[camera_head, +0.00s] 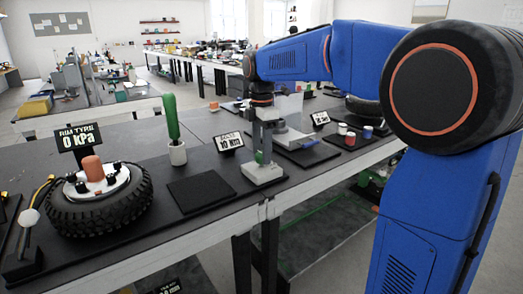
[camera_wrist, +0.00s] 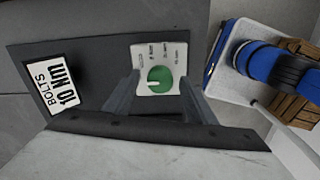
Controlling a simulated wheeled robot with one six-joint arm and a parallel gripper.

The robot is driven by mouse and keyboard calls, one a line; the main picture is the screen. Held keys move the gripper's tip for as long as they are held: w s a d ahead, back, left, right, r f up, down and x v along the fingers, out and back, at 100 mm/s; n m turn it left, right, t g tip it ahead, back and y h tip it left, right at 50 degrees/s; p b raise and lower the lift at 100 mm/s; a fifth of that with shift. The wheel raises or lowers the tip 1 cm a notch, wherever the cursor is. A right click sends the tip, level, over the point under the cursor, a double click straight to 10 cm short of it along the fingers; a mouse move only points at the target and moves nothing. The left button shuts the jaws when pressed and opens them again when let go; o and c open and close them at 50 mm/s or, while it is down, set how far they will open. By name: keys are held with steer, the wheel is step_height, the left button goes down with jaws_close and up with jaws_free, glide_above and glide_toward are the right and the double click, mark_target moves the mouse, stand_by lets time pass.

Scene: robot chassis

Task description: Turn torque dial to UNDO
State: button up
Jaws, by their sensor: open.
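The torque dial is a round green knob (camera_wrist: 160,79) on a white labelled plate (camera_wrist: 147,52) in the wrist view. A white pointer mark on the knob points left; the plate's labels are too small to read. In the head view the green dial (camera_head: 259,157) shows on a pale block (camera_head: 263,175) near the bench's front edge. My gripper (camera_head: 262,143) points down over the block. In the wrist view my gripper's (camera_wrist: 160,88) fingers are open, one on each side of the knob; I cannot tell whether they touch it.
A "10 Nm" bolts sign (camera_head: 230,142) stands left of the dial. A tyre (camera_head: 101,205), a "0 kPa" sign (camera_head: 79,138) and a green-handled tool (camera_head: 171,118) are further left. Small coloured cups (camera_head: 350,139) stand to the right. A dark mat (camera_head: 202,192) lies bare.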

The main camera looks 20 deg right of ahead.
steer(key=shift+c, duration=0.2)
steer(key=c, duration=1)
steer(key=shift+m, duration=3.3)
steer(key=o, duration=1)
steer(key=shift+o, duration=0.2)
steer(key=shift+r, duration=0.1)
